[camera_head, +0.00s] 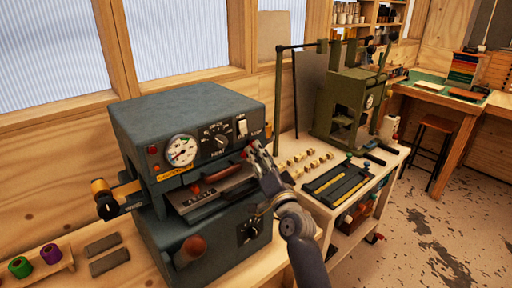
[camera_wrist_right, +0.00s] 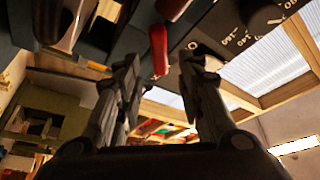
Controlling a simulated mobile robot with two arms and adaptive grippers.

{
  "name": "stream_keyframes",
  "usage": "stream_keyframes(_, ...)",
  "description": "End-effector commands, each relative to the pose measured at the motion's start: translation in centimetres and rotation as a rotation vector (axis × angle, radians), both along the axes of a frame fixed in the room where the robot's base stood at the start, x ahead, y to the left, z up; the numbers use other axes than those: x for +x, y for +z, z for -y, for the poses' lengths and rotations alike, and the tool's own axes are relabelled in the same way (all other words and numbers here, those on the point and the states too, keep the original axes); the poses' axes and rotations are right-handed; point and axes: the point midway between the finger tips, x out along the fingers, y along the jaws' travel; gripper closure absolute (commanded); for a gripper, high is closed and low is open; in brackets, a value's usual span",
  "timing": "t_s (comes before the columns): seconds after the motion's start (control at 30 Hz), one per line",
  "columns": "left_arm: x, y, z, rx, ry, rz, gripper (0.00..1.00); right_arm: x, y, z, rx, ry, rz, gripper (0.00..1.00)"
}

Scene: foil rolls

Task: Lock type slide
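The dark green-grey foil press (camera_head: 185,120) stands on the bench at left centre. A metal type slide (camera_head: 207,197) sits in its front opening, with a brown-red handle (camera_head: 217,174) above it. My right gripper (camera_head: 256,150) is at the press's right front edge, near a small red knob (camera_head: 248,147). In the right wrist view the gripper's two fingers (camera_wrist_right: 160,68) are apart, with a red handle (camera_wrist_right: 158,48) showing in the gap between them. I cannot tell whether the fingers touch it. My left gripper is not in view.
A gauge (camera_head: 181,150) and switches are on the press front. A round brown knob (camera_head: 193,248) juts out low in front. Foil rolls (camera_head: 50,254) stand at lower left. Brass pieces (camera_head: 305,160) and a dark tray (camera_head: 337,185) lie on the right bench, beside a green press (camera_head: 350,105).

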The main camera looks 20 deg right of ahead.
Motion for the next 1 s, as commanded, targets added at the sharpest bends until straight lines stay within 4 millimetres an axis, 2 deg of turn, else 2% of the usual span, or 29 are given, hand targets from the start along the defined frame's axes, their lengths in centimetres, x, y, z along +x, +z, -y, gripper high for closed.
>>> stream_keyframes(0.2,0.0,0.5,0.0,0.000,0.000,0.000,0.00,2.2,0.5,0.0,-0.002,0.000,0.000,0.65)
stream_keyframes(0.6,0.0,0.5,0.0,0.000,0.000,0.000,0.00,2.7,0.6,-0.1,-0.001,0.000,0.000,0.65)
stream_keyframes(0.77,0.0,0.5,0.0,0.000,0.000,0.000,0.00,2.7,0.6,-0.1,-0.002,0.000,0.000,1.00)
stream_keyframes(1.0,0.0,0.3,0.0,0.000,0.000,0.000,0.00,2.7,0.5,0.0,-0.008,-0.001,0.002,1.00)
